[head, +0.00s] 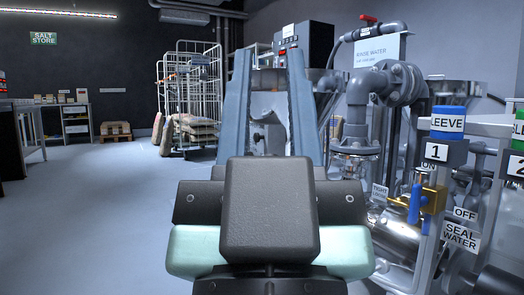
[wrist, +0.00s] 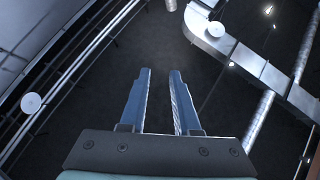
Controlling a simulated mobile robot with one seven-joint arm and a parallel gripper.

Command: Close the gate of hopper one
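My gripper (head: 268,52) stands upright in front of the head camera, its two blue-grey fingers apart with nothing between them. The wrist view shows the same open, empty fingers (wrist: 160,72) against the dark ceiling. A plate marked "1" (head: 436,152) is at the right of the head view, below a blue-topped "SLEEVE" label (head: 447,122). A steel hopper cone (head: 450,92) shows behind it, partly covered by pipes. I cannot pick out the gate of hopper one. My gripper is left of this equipment and not touching it.
A brass valve with a blue handle (head: 419,204) sits by the "SEAL WATER" sign (head: 461,236). Grey pipes (head: 388,83) stand under the "RINSE WATER" sign (head: 380,50). A wire cage trolley (head: 192,95) is at the back. The floor (head: 110,215) at left is clear.

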